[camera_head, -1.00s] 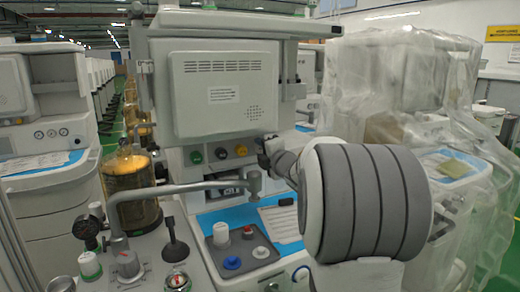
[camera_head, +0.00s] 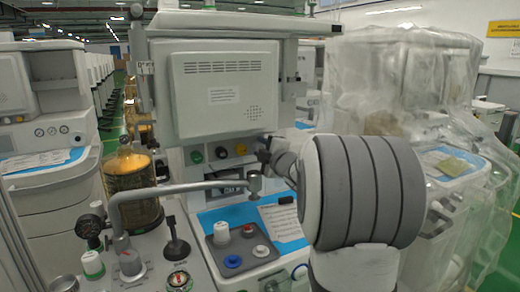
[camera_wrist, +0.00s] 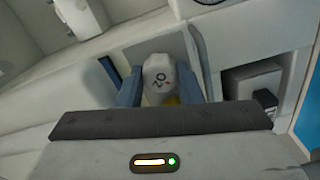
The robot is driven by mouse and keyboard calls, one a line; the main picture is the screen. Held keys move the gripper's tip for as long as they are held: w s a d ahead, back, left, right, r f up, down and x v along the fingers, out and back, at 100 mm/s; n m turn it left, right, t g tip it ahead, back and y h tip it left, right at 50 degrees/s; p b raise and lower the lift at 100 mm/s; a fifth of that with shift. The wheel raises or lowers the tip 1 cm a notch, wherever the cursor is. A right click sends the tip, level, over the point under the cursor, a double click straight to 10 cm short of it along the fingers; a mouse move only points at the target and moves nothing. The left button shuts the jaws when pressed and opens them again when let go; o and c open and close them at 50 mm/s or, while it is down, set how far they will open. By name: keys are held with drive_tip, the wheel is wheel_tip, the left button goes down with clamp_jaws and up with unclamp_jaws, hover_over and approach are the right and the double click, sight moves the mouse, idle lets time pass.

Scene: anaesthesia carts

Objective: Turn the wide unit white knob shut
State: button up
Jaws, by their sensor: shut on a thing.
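A bit of yellow shows just below the knob. In the head view my gripper (camera_head: 265,157) is at the front panel of the wide unit (camera_head: 225,90), to the right of the green, black and yellow knobs. The white knob is hidden there behind my gripper.
A green knob (camera_head: 197,157), a black knob (camera_head: 221,152) and a yellow knob (camera_head: 241,149) sit left of my gripper. A bent grey metal arm (camera_head: 180,188) crosses below them. A plastic-wrapped unit (camera_head: 440,90) stands at the right.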

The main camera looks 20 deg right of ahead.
drive_tip(key=o, duration=1)
drive_tip(key=shift+c, duration=0.2)
drive_tip(key=s, duration=0.7)
drive_tip(key=shift+s+d, duration=0.2)
drive_tip(key=shift+s, duration=0.2)
